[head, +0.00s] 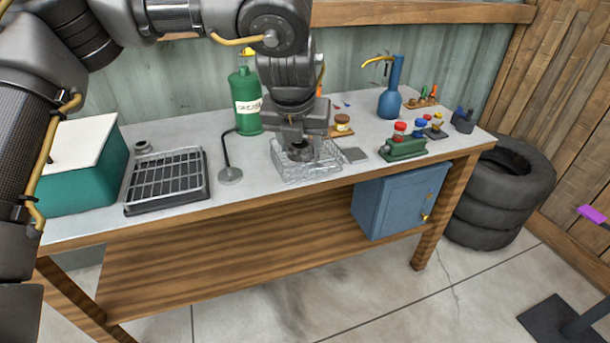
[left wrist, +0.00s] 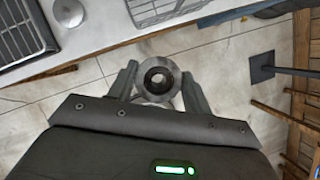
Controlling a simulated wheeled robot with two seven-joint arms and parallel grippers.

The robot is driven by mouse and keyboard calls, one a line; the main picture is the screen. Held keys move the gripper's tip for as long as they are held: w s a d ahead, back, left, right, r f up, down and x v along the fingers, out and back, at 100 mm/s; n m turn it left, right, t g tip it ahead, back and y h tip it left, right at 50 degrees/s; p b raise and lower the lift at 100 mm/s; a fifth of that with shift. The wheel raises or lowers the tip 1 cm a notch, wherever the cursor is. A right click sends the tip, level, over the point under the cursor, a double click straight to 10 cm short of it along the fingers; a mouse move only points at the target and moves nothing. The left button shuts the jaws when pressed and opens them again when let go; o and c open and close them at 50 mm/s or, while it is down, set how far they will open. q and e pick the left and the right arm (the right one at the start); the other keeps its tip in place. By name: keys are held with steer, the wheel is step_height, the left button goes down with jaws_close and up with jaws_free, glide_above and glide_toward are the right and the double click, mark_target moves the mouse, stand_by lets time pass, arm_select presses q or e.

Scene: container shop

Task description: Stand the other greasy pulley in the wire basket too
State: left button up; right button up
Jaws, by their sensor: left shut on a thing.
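The wire basket (head: 335,170) stands near the front edge of the bench. My left gripper (head: 301,148) is shut on a dark grey pulley (head: 300,154), which overlaps the basket in the head view. In the left wrist view the pulley (left wrist: 150,97) is a ring with a dark hub, between the two fingers. There, floor lies behind it and the basket (left wrist: 150,14) is apart from it at the top edge. Whether another pulley is in the basket is hidden by the gripper. My right gripper is not in view.
A black rack tray (head: 128,210) and a teal box (head: 75,192) are left. A thin stand (head: 230,176) is close left of the basket, a green bottle (head: 246,112) behind. A grey plate (head: 354,155) and a green block (head: 404,150) are right.

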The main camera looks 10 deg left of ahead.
arm_select(q)
steer(key=m, duration=0.1)
steer(key=d+m+h+b, duration=0.1)
steer(key=m, duration=0.1)
steer(key=shift+w, duration=0.35)
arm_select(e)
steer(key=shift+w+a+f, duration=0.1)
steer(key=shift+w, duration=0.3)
